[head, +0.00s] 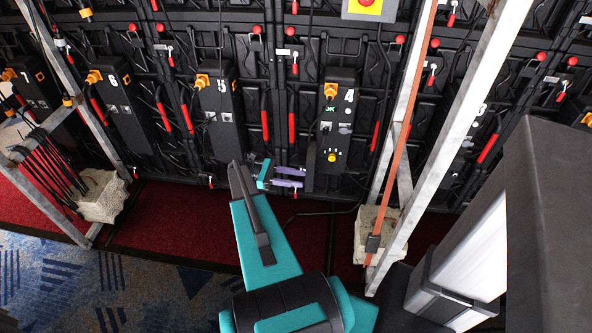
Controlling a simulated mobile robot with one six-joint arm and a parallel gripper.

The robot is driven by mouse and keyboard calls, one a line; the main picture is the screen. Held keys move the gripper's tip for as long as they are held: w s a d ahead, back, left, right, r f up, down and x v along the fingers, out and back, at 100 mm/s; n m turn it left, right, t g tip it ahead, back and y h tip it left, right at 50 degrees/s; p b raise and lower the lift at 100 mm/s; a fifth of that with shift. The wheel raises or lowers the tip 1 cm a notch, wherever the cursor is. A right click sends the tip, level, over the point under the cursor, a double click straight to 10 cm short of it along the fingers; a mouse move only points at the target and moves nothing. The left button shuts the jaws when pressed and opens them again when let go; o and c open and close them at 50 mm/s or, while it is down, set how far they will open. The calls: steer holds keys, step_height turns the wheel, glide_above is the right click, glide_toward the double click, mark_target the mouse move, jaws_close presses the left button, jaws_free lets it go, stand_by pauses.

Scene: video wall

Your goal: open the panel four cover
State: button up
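Panel four (338,110) is a tall black box marked 4, with an orange connector on top. Its lower front shows a yellow button (332,157) and small knobs. A narrow dark flap (310,160) stands along its lower left edge and looks like its cover, swung out to the left. My gripper (298,177) is just left of this flap, its two purple-grey fingers pointing right with a gap between them. Nothing shows between the fingers. I cannot tell whether the fingertips touch the flap.
Panel five (222,108) and panel six (120,105) are to the left. Metal struts (455,130) and an orange strap (405,110) rise right of panel four. Concrete weights (102,197) stand on the floor. Red-handled levers and cables cover the wall. Red carpet below is mostly clear.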

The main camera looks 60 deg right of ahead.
steer(key=shift+s+a+r+p, duration=0.1)
steer(key=shift+s+a+p, duration=0.35)
steer(key=shift+a, duration=0.4)
steer(key=shift+s+a+r+p, duration=0.1)
steer(key=shift+s+a+p, duration=0.4)
steer(key=shift+a, duration=0.35)
steer(key=shift+s+a+r+p, duration=0.1)
steer(key=shift+s+a+p, duration=0.35)
steer(key=shift+a, duration=0.4)
steer(key=shift+o, duration=0.2)
steer(key=shift+f, duration=0.1)
steer(key=w+d+f+n+t+y+b, duration=0.2)
steer(key=w+f+n+t+y+b, duration=0.1)
steer(key=w+t, duration=0.45)
steer(key=w+d+r+m+t+b, duration=0.2)
steer(key=d+r+t+b, duration=0.3)
steer(key=d+r, duration=0.5)
steer(key=b+v, duration=0.2)
steer(key=v, duration=0.1)
steer(key=shift+d+r, duration=0.2)
steer(key=shift+d, duration=0.1)
